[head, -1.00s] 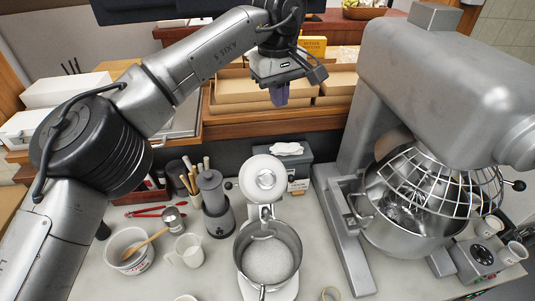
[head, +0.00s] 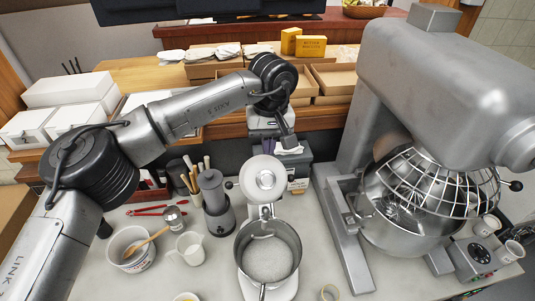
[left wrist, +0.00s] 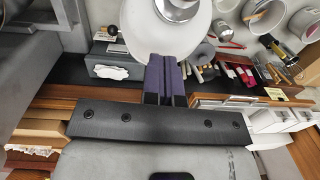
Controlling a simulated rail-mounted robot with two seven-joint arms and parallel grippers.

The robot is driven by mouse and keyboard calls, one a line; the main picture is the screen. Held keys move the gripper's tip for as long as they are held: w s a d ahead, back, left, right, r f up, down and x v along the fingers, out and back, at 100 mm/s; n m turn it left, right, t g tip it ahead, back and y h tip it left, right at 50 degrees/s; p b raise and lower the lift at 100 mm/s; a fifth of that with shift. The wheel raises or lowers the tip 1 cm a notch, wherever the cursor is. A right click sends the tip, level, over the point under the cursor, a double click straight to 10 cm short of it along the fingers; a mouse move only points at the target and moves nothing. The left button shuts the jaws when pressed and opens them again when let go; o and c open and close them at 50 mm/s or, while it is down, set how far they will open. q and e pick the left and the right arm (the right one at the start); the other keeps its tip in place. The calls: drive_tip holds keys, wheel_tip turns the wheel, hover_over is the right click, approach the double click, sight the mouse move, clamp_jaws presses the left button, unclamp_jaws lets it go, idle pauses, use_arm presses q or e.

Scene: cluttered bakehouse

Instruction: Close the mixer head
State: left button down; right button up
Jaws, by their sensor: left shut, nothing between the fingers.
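The small white stand mixer stands mid-counter in the head view. Its mixer head (head: 262,179) is tilted up, with a round chrome cap facing me. Its steel bowl (head: 268,252) sits below and holds something pale. My left gripper (head: 271,129) is just behind the raised head, and its fingertips are hidden there. In the left wrist view my purple fingers (left wrist: 172,62) are shut and empty, overlapping the edge of the white mixer head (left wrist: 143,40). I cannot tell whether they touch it. My right gripper is not in view.
A large grey mixer (head: 440,85) with a wire guard stands to the right. A grey grinder (head: 214,195), a white jug (head: 190,249) and a white bowl (head: 131,247) stand to the left. A grey box (head: 297,170) and the wooden shelf are behind.

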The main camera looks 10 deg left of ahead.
sight(267, 168)
use_arm(q)
drive_tip(key=shift+s+d+f+p, duration=0.15)
drive_tip(key=shift+s+f+p, duration=0.25)
drive_tip(key=shift+s+f, duration=0.7)
